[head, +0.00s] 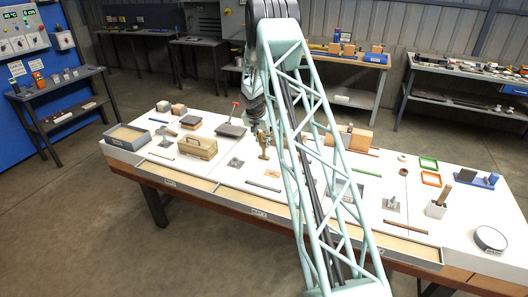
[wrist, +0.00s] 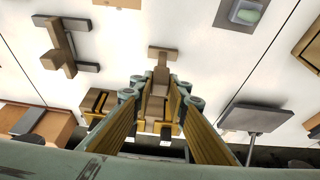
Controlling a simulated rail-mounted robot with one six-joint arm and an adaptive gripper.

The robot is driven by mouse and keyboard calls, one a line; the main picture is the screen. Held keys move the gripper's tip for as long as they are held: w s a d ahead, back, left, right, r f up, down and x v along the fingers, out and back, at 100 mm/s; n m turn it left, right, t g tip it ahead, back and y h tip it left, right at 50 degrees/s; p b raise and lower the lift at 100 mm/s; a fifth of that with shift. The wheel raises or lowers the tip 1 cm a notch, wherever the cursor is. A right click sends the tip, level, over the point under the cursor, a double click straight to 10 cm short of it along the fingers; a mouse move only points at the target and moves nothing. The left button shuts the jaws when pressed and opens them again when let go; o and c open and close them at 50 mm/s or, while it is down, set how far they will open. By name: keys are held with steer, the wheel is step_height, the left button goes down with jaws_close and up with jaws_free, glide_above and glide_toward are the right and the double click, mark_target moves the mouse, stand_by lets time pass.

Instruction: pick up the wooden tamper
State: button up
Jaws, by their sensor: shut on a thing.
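The wooden tamper (wrist: 158,90) is brown and blocky, with a crosspiece at its upper end in the wrist view. My gripper (wrist: 160,94) is shut on it, with one yellow-padded finger on each side. The far part of the tamper is partly hidden between the fingers. In the head view my gripper (head: 258,112) is small and partly covered by my own arm. An upright wooden piece (head: 262,146) shows just below it. I cannot tell from these views whether the tamper touches the table.
The white table (head: 135,170) holds many items. A dark plate with a handle (wrist: 254,118) is at right. A wooden crate (head: 198,147) stands left of my gripper in the head view.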

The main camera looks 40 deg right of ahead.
steer(key=shift+r, duration=0.2)
steer(key=shift+r, duration=1.4)
steer(key=shift+s+r, duration=0.1)
steer(key=shift+r, duration=0.1)
steer(key=s+a+r+b, duration=0.1)
steer(key=s+a, duration=0.1)
steer(key=s, duration=1.3)
steer(key=shift+s+a+r+b, duration=0.25)
steer(key=shift+s+a+b, duration=0.05)
steer(key=shift+a+b, duration=0.1)
